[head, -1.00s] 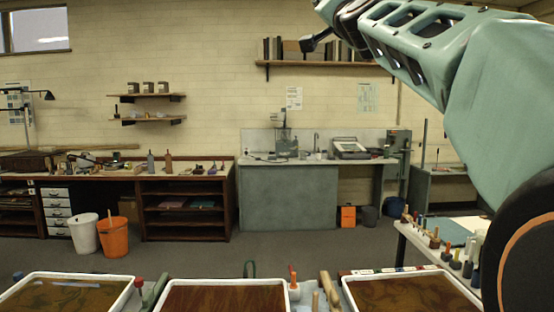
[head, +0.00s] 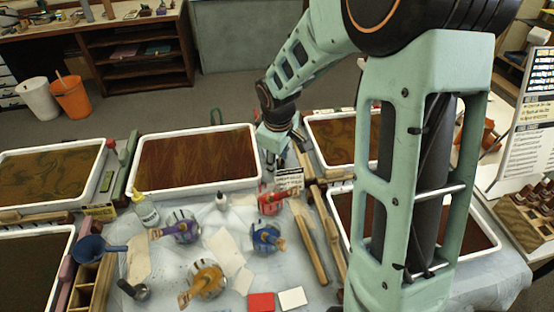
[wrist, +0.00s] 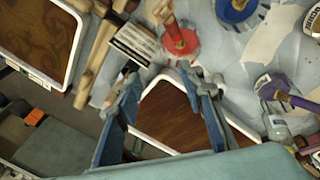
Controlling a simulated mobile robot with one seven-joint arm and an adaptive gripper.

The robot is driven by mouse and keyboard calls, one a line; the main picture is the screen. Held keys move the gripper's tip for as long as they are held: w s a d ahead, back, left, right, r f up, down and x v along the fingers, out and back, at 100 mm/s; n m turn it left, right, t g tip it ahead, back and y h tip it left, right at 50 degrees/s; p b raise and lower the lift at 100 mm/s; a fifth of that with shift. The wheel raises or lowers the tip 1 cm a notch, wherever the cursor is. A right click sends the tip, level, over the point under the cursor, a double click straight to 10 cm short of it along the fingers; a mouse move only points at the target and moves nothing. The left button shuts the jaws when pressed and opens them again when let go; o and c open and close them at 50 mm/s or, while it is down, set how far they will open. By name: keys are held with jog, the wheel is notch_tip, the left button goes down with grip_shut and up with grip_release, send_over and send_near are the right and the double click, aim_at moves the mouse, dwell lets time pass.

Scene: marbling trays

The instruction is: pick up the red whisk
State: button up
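In the head view my gripper (head: 272,148) hangs over the gap between two trays, behind the red whisk.
A purple whisk (head: 182,228), blue whisk (head: 266,239) and orange whisk (head: 207,279) lie nearby. Wooden sticks (head: 307,240) lie right of the red whisk. A small printed card (head: 289,179) stands just behind it.

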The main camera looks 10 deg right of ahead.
jog(key=n+g, duration=0.1)
jog(key=n, duration=0.1)
send_near(287, 194)
jog(key=w, duration=0.1)
jog(key=shift+h, duration=0.3)
jog(key=x, duration=0.5)
jog(key=shift+s+a+f, duration=0.3)
jog(key=shift+f, duration=0.1)
jog(key=shift+w+x, duration=0.2)
jog(key=shift+x, duration=1.3)
jog(key=shift+w+x, duration=0.15)
jog(key=shift+x, duration=1.35)
jog(key=shift+d, duration=0.1)
jog(key=shift+r, duration=0.1)
grip_shut()
